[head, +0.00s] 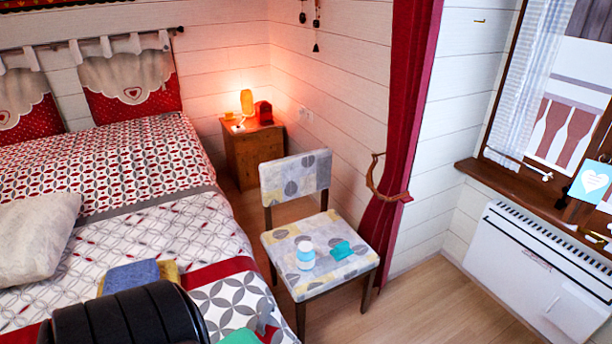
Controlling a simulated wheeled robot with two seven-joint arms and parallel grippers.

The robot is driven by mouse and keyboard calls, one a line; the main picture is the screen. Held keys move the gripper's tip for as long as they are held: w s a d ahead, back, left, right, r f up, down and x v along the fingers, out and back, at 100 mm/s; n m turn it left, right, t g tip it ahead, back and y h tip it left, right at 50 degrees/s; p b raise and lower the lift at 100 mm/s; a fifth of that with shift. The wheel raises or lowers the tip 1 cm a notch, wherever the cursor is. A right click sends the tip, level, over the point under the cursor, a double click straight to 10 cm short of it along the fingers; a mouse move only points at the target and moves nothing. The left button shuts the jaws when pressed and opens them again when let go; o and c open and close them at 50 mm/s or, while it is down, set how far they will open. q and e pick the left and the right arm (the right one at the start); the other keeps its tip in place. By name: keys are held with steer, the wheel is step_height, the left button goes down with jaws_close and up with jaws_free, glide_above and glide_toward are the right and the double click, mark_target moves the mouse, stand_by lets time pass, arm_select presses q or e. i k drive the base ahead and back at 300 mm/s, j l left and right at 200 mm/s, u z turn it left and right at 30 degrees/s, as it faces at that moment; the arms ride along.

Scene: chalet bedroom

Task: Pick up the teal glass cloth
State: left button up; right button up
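A small teal cloth (341,250), folded or bunched, lies on the seat of the patterned chair (312,265), toward its right side. A white and light-blue jar or bottle (305,254) stands just left of it, a little apart. A second green-teal flat thing (240,337) shows at the bottom edge by the bed, partly cut off; I cannot tell what it is. Neither of my grippers is in view.
The bed (150,225) fills the left, with folded blue (132,275) and yellow cloths. A black ribbed shape (140,315) covers the bottom left. A nightstand (252,150) with a lit lamp stands behind the chair. Wooden floor (420,305) is clear right of the chair, before the heater (535,265).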

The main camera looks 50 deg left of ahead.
mark_target(342, 251)
steer(key=u, duration=1.3)
steer(key=z, duration=1.55)
steer(key=u, duration=1.65)
steer(key=i+l+u, duration=0.3)
steer(key=u, duration=0.15)
steer(key=i+l+u, duration=0.2)
steer(key=l+u, duration=0.25)
